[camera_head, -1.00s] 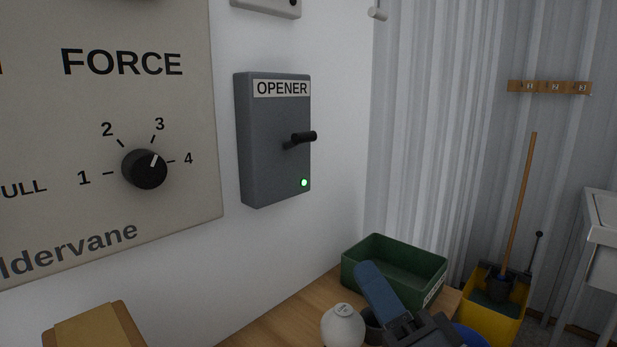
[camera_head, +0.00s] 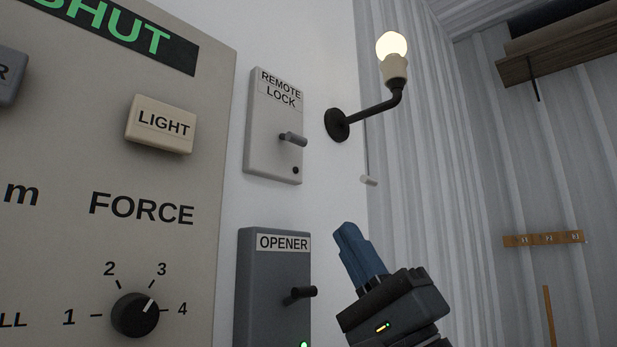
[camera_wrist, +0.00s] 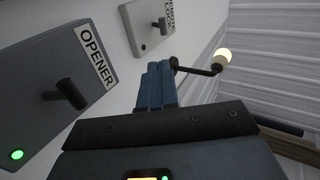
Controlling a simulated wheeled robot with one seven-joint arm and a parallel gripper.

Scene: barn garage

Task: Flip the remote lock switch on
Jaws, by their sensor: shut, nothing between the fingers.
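The remote lock switch box (camera_head: 272,128) is light grey and sits high on the white wall, with a short grey lever (camera_head: 293,139) sticking out and a dark, unlit indicator below it. It also shows near the top of the wrist view (camera_wrist: 148,26). My gripper (camera_head: 349,232) is shut and empty, its blue fingers pointing up. In the head view it is below and to the right of the remote lock lever, apart from it. The dark grey opener box (camera_head: 262,275) is just below, with a black lever (camera_head: 302,293) and a lit green light.
A lit wall lamp (camera_head: 389,85) on a black arm juts out right of the remote lock box. A beige control panel (camera_head: 205,215) with a light button and force knob (camera_head: 136,314) fills the left.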

